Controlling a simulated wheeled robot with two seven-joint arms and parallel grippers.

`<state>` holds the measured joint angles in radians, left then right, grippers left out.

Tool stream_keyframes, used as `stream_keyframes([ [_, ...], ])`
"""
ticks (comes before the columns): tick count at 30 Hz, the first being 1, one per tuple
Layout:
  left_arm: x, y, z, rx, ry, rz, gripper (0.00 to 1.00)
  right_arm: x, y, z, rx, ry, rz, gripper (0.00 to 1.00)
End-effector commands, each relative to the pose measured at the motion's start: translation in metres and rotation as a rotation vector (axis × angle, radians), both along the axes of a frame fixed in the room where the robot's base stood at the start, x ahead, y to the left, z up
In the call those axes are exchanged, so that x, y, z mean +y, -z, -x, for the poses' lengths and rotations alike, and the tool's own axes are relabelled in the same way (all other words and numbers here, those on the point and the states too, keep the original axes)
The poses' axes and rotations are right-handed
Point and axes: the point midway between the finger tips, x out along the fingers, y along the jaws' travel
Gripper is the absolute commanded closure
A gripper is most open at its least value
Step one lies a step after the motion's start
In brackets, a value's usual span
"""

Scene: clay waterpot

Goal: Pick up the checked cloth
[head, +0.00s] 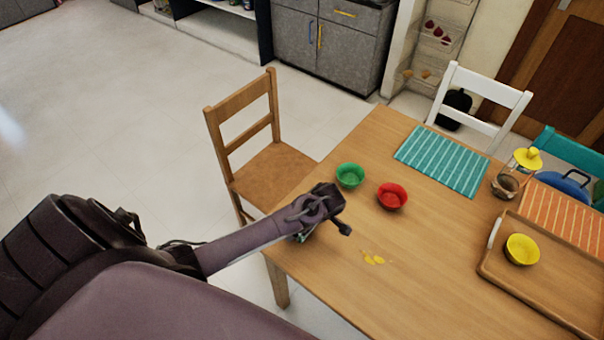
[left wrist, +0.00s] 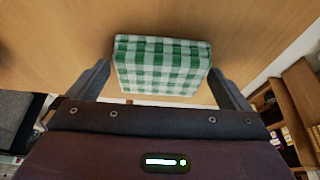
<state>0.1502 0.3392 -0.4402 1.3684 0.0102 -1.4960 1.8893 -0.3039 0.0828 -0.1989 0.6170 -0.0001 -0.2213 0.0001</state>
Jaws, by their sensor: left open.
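The checked cloth (left wrist: 160,66) is a green and white folded square lying on the wooden table. In the left wrist view it sits between the two spread fingers of my left gripper (left wrist: 158,82), which is open and not closed on it. In the head view my left gripper (head: 326,208) is over the table's near left edge. There the gripper hides nearly all of the cloth; only a small pale green patch shows beneath it. My right gripper is not in view.
On the table (head: 345,285) stand a green bowl (head: 349,175), a red bowl (head: 392,196) and a tray (head: 510,288) with a yellow bowl (head: 521,250). A wooden chair (head: 272,170) stands by the left edge. A teal striped mat (head: 442,160) lies behind.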

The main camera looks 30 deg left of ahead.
Motion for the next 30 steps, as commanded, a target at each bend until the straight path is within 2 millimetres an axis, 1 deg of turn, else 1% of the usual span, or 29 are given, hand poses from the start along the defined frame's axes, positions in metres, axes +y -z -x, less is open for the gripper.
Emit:
stream_keyframes([
  [2, 0.000, 0.001, 0.000, -0.001, 0.000, 0.001, 0.00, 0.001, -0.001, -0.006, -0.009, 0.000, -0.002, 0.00],
  [5, 0.000, 0.001, 0.000, -0.001, 0.000, 0.000, 0.00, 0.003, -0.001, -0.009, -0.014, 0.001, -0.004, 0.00],
  [6, 0.000, 0.000, 0.000, -0.001, 0.000, 0.000, 0.03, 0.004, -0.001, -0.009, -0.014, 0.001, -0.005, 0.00],
  [15, 0.000, 0.000, 0.000, -0.001, 0.001, 0.000, 0.41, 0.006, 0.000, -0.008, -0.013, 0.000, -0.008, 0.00],
  [22, 0.000, 0.000, 0.000, -0.001, 0.001, 0.000, 0.41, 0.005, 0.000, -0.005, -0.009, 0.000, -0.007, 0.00],
  [25, 0.000, -0.004, -0.001, -0.001, 0.001, 0.000, 0.41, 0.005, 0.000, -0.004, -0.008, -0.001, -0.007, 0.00],
  [28, 0.000, -0.012, -0.001, -0.003, 0.001, 0.000, 0.41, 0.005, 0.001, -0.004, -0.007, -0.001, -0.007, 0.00],
  [30, 0.000, -0.021, -0.001, -0.003, 0.000, 0.000, 0.41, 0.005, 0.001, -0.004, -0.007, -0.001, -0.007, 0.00],
])
